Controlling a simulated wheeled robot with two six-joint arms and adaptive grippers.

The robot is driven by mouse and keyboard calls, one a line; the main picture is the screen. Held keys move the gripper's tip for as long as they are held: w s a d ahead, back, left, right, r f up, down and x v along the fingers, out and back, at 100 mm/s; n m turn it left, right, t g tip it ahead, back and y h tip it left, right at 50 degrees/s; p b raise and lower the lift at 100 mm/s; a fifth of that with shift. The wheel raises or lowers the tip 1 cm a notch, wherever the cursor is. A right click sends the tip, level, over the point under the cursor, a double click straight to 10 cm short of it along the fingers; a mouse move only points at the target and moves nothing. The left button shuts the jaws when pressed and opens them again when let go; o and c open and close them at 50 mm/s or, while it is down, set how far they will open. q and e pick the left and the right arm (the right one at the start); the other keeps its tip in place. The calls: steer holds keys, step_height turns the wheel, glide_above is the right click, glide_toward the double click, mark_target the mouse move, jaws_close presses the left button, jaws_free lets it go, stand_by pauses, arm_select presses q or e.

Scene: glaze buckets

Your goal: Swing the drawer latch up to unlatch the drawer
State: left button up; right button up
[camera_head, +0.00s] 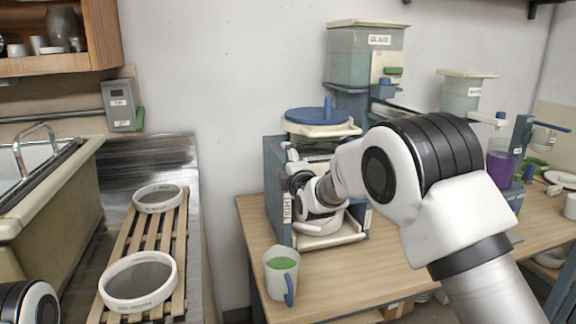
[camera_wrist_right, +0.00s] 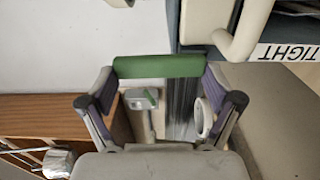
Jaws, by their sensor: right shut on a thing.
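My right gripper (camera_wrist_right: 160,85) is shut on a green bar (camera_wrist_right: 158,67), which spans its two fingertips in the right wrist view and looks like the drawer latch's handle. The bar lies beside a blue-grey cabinet with a cream handle-like part (camera_wrist_right: 248,30) and a "TIGHT" label (camera_wrist_right: 287,53), upside down in this view. In the head view the right gripper (camera_head: 299,182) is at the left front of the blue-grey cabinet (camera_head: 275,190); it and my arm hide the latch. A cream tray-like front (camera_head: 335,238) shows low in the cabinet. My left gripper is out of view.
A cup of green glaze (camera_head: 282,275) stands on the wooden table (camera_head: 375,290) in front of the cabinet. A blue lid (camera_head: 318,115) tops the cabinet; a glaze dispenser (camera_head: 362,58) stands behind. Round sieves (camera_head: 138,280) lie on a slatted rack at left.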

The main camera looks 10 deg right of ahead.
steer(key=o, duration=1.4)
